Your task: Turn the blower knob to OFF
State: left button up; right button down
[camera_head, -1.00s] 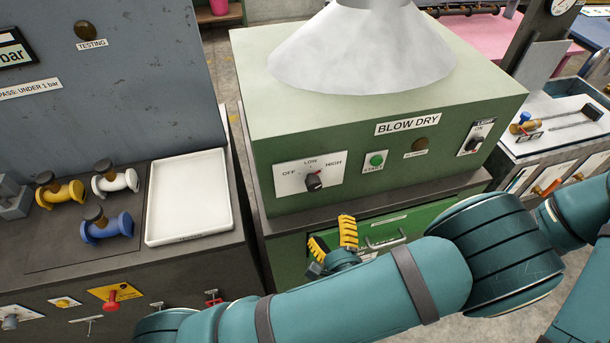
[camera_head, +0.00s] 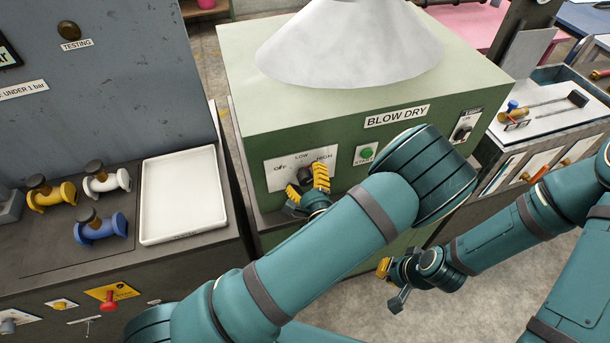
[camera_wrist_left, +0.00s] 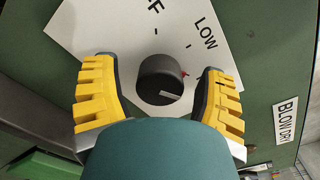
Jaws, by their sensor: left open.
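The blower knob (camera_wrist_left: 160,80) is a dark round knob on a white label plate (camera_wrist_left: 95,25). In the wrist view a small red mark on its rim points right, toward the finger there and away from OFF. LOW and part of OFF are readable there; HIGH is not. My left gripper (camera_wrist_left: 160,88) is open, its yellow-black fingers on either side of the knob, with no clear contact. In the head view my left gripper (camera_head: 306,184) is in front of the plate and partly covers the knob (camera_head: 305,174). My right gripper (camera_head: 392,284) hangs low at the right; its opening is unclear.
The green BLOW DRY machine (camera_head: 240,120) carries a green START button (camera_head: 367,153) and a switch (camera_head: 464,126) right of the plate. My left arm crosses the machine's lower front.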

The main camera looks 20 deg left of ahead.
pick_arm(q)
jog(key=shift+w+a, duration=0.1)
jog(key=shift+w, duration=0.05)
jog(key=c, duration=1.2)
